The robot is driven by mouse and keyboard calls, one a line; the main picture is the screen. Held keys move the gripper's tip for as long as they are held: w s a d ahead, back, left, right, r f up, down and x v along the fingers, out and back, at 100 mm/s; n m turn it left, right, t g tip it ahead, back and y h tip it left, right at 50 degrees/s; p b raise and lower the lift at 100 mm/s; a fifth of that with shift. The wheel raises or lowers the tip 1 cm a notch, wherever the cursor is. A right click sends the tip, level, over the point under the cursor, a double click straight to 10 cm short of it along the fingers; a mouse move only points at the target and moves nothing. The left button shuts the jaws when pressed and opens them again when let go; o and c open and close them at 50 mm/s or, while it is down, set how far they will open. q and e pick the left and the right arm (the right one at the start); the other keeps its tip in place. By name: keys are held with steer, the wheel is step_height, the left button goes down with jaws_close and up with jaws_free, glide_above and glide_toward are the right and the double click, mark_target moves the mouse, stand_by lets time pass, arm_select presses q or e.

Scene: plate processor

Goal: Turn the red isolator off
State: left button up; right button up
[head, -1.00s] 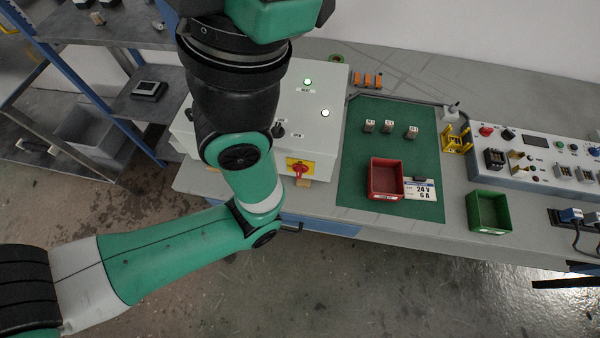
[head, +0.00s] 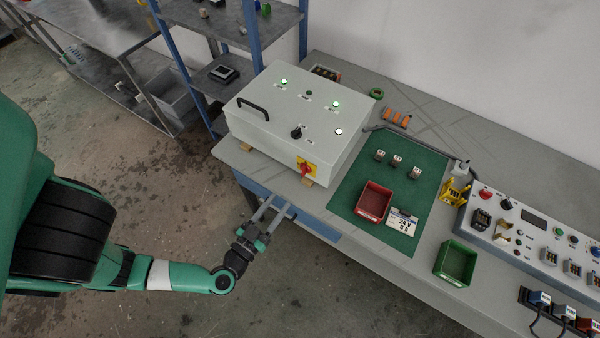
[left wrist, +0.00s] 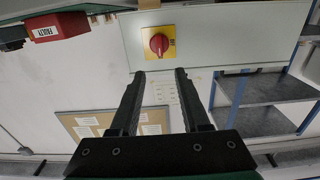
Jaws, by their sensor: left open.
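The red isolator (head: 306,169) is a red rotary knob on a yellow plate, on the front face of the light grey control box (head: 270,141). In the left wrist view the isolator (left wrist: 159,43) shows beyond the fingertips, near the top centre. Its handle angle is hard to tell. My left gripper (head: 279,205) is open and empty, in front of the bench edge, below and left of the isolator and apart from it. In the left wrist view its two dark fingers (left wrist: 160,75) are spread. My right gripper is not in view.
The box top has a black handle (head: 252,108), a black selector (head: 296,132) and lit lamps. Right of it lie a green mat (head: 345,200), a red bin (head: 373,203) and a green bin (head: 456,263). The space before the isolator is clear.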

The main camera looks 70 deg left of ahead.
mark_target(302, 171)
arm_select(q)
steer(key=b+x, duration=0.2)
steer(key=x, duration=0.8)
steer(key=shift+w+a+b, duration=0.1)
steer(key=shift+w+b, duration=0.05)
steer(key=shift+b, duration=0.25)
steer(key=shift+w+a, duration=0.4)
steer(key=shift+w, duration=0.05)
steer(key=shift+c, duration=0.2)
jaws_close()
